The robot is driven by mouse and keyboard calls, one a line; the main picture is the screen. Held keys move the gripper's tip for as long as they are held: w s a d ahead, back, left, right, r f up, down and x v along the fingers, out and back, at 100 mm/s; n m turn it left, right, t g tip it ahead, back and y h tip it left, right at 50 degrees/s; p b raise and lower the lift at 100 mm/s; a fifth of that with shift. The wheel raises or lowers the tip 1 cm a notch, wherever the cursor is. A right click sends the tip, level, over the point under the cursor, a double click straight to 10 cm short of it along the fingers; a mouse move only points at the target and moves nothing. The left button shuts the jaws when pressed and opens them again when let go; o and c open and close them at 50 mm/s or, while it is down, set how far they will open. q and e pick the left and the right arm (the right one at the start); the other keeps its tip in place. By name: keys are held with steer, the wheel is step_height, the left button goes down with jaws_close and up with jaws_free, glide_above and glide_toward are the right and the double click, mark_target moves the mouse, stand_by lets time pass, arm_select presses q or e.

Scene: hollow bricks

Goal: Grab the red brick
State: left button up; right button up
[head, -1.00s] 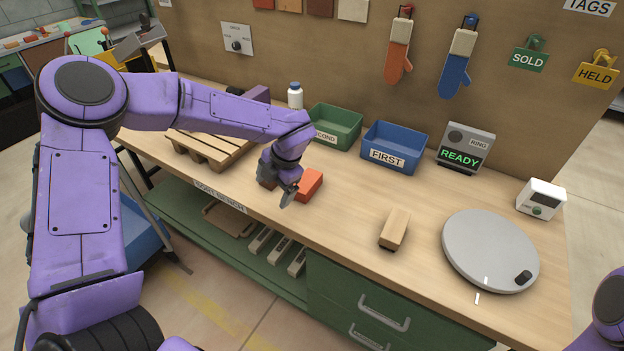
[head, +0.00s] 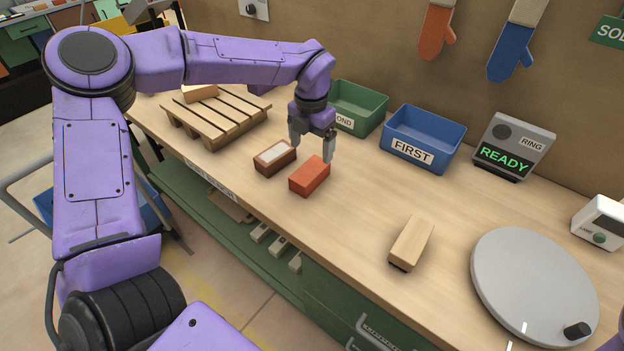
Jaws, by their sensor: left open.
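The red brick (head: 310,177) lies on the wooden bench, left of centre in the head view. My left gripper (head: 312,149) is open and empty, with its fingers pointing down. In the picture the fingers are just above and behind the red brick; I cannot tell the exact gap. A dark brown brick with a pale top (head: 274,157) lies just left of the red brick. My right gripper is not in view.
A tan brick (head: 411,242) and a grey round disc (head: 535,289) are to the right. A green bin (head: 362,113), a blue bin marked FIRST (head: 425,143) and a READY display (head: 512,146) stand behind. A slatted pallet (head: 214,117) is at left. The bench between the red and tan bricks is clear.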

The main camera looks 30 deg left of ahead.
mark_target(310, 170)
arm_select(q)
steer(key=f+p, duration=0.2)
steer(key=f, duration=0.7)
steer(key=shift+s+f, duration=0.2)
steer(key=c, duration=1.5)
steer(key=shift+o, duration=0.2)
steer(key=shift+r, duration=0.1)
